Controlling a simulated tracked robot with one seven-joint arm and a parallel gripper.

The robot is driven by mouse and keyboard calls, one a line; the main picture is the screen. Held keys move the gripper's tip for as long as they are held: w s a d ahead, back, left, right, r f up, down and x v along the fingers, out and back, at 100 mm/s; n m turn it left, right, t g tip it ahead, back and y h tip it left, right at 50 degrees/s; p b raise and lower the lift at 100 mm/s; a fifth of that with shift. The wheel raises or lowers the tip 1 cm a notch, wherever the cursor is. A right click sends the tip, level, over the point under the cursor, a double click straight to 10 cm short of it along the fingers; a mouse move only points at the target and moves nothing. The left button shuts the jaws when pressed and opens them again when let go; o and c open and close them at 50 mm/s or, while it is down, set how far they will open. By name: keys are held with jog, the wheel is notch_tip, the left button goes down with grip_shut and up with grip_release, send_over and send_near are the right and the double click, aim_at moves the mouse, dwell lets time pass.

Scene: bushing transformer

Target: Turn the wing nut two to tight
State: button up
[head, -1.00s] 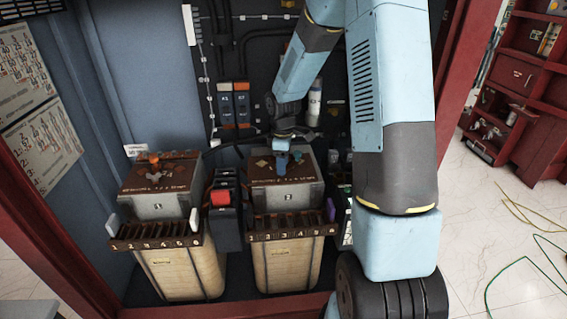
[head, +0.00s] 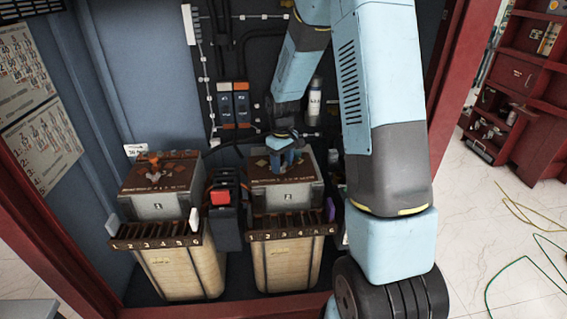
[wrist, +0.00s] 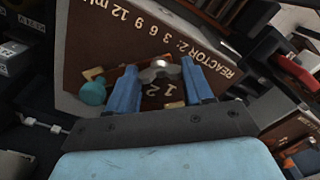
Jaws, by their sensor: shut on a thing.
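The second unit (head: 287,197), a grey and brown box marked 2, carries the wing nut on its top. In the wrist view its brown face (wrist: 90,55) reads "REACTOR 2". A grey metal wing nut (wrist: 158,72) lies between the two blue fingers of my gripper (wrist: 161,78). The fingers are shut on its wings, over printed digits 1 and 2. In the head view my gripper (head: 287,160) reaches down onto the second unit's top, and its fingers hide the nut. A teal round part (wrist: 92,92) sits beside the left finger.
The first unit (head: 158,203), with an orange-brown fitting (head: 150,158) on top, stands to the left. A red-buttoned box (head: 221,197) stands between the units. Numbered racks (head: 292,235) run along their fronts. A dark back panel with cables and a white cylinder (head: 314,100) rises behind.

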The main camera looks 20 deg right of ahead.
aim_at(282, 164)
jog(key=m, duration=0.4)
jog(key=shift+w, duration=0.1)
jog(key=shift+m, duration=1.8)
jog(key=shift+r, duration=0.1)
jog(key=o, duration=1)
jog(key=shift+o, duration=0.2)
notch_tip(282, 164, up, 14)
jog(key=shift+f, duration=0.25)
